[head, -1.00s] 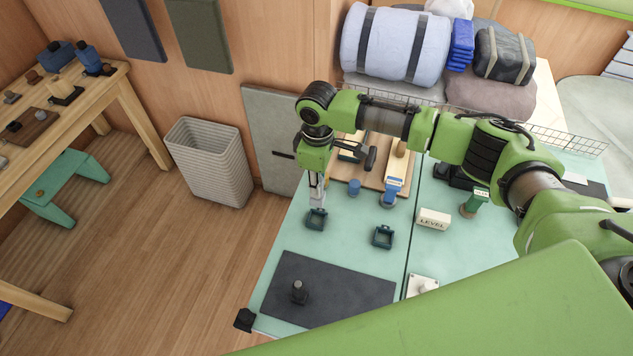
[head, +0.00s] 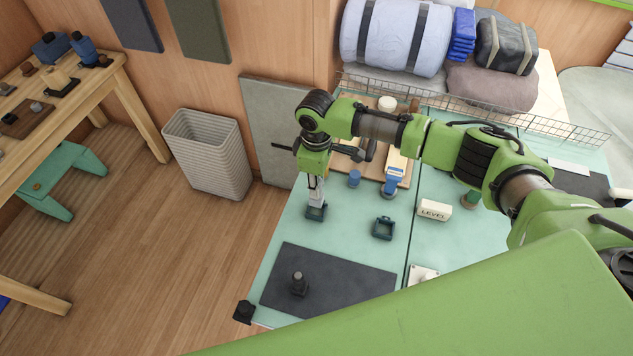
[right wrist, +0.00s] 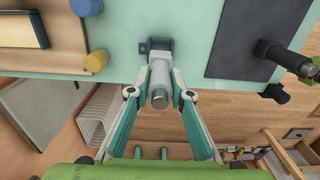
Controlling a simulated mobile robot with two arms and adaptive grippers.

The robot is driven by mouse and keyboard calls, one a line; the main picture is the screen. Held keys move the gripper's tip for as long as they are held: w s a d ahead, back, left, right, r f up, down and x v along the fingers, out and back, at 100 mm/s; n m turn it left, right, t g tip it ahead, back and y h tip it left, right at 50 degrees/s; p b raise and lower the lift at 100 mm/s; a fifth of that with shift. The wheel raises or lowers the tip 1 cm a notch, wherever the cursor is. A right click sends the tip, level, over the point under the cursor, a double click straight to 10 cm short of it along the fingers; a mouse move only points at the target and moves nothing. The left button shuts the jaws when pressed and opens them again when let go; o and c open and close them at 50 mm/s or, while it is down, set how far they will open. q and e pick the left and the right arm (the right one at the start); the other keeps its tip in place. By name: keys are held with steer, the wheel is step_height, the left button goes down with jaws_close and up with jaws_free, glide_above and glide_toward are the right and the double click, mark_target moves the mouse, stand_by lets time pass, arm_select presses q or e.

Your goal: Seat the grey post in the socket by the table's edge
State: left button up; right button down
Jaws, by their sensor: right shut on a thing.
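The grey post (right wrist: 160,84) stands between the fingers of my right gripper (head: 316,188), which is shut on it. In the head view the pale post (head: 316,198) points down at the dark teal socket (head: 316,214) by the table's left edge. In the right wrist view the post's far end meets or overlaps the socket (right wrist: 146,47). The post looks about upright; I cannot tell how deep it sits, since its lower end is hidden. My left gripper is not in view.
A second teal socket (head: 384,229) stands to the right, near a white LEVEL block (head: 434,209). A dark mat (head: 340,308) with a dark peg (head: 299,283) lies nearer. Behind is a wooden board with tools and a blue cylinder (head: 354,178). A bin (head: 207,150) stands beyond the table's edge.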

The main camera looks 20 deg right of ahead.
stand_by(0.6)
steer(key=shift+f, duration=0.15)
steer(key=shift+f+b, duration=0.6)
steer(key=shift+f, duration=0.9)
steer(key=shift+f+b, duration=0.6)
steer(key=shift+f, duration=0.8)
stand_by(0.7)
steer(key=c, duration=1.8)
jaws_free()
steer(key=shift+o, duration=0.2)
